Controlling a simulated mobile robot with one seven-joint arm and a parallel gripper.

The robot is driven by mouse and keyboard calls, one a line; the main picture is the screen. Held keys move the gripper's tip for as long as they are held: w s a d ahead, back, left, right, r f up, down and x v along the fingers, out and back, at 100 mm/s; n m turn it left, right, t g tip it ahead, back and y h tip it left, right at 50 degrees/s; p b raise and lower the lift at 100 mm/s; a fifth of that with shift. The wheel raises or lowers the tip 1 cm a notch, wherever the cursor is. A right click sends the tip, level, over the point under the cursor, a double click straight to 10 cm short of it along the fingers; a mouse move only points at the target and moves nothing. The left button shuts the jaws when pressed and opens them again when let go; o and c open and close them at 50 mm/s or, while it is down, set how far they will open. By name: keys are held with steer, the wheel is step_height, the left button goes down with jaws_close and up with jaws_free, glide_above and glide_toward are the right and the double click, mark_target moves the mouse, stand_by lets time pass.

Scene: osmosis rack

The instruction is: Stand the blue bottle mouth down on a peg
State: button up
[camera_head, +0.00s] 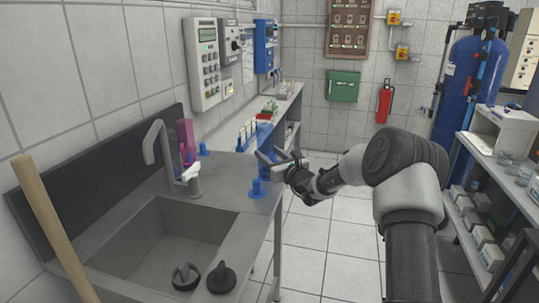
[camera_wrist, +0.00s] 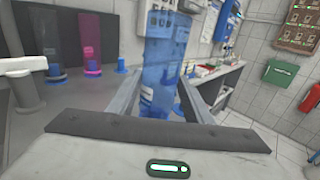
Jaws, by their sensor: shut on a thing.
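The translucent blue bottle (camera_wrist: 165,62) is between the two fingers of my gripper (camera_wrist: 155,100) in the wrist view, roughly upright, with a pale label low on its side. In the head view the blue bottle (camera_head: 265,136) shows above my gripper (camera_head: 272,157), at the counter's right edge. I cannot tell which end its mouth is.
A pink bottle (camera_head: 187,136) stands near the back wall, beside the grey tap (camera_head: 158,145). The sink (camera_head: 165,240) takes up the near counter. A rack and small items (camera_head: 268,108) lie on the far bench. Floor is clear to the right; a shelf (camera_head: 500,175) stands beyond.

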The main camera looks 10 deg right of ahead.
steer(key=shift+f+b, duration=0.35)
steer(key=shift+f, duration=0.2)
stand_by(0.6)
steer(key=o, duration=1.8)
steer(key=shift+s, duration=0.1)
steer(key=shift+p+v, duration=0.45)
steer(key=shift+v, duration=4.5)
